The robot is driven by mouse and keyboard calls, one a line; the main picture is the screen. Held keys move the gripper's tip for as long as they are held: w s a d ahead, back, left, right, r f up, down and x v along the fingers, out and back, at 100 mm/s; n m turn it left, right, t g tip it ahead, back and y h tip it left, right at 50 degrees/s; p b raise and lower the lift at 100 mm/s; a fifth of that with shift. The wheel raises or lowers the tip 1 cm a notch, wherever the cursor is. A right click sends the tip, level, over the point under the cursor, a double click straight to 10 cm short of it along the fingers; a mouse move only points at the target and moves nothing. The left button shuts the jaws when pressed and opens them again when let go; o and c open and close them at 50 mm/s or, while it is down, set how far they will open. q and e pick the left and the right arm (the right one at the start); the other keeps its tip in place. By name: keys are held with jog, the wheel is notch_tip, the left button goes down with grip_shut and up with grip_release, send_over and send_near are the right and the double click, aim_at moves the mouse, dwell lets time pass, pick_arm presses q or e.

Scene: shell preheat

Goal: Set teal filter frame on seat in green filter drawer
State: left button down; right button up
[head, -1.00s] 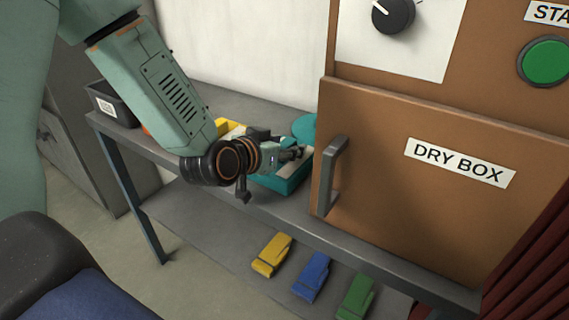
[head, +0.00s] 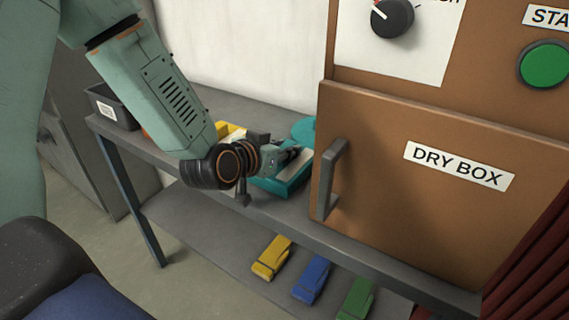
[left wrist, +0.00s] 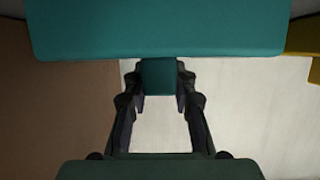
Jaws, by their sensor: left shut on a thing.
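My left gripper (left wrist: 160,88) is shut on a small teal tab of the teal filter frame (left wrist: 160,30) in the left wrist view. My right gripper is not in view.
The brown dry box (head: 400,220) with its handle (head: 328,180) stands close right of the frame. The grey bench (head: 250,112) also bears a yellow thing (head: 230,130) and a dark bin (head: 112,108). Yellow, blue (head: 312,278) and green clips lie on the lower shelf.

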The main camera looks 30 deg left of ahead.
aim_at(284, 147)
pick_arm(q)
jog(key=shift+r, duration=0.1)
notch_tip(284, 147, up, 9)
jog(key=p, duration=0.3)
jog(key=shift+r+p, duration=0.2)
jog(key=shift+p, duration=0.15)
jog(key=shift+r, duration=0.25)
jog(key=shift+a, duration=0.1)
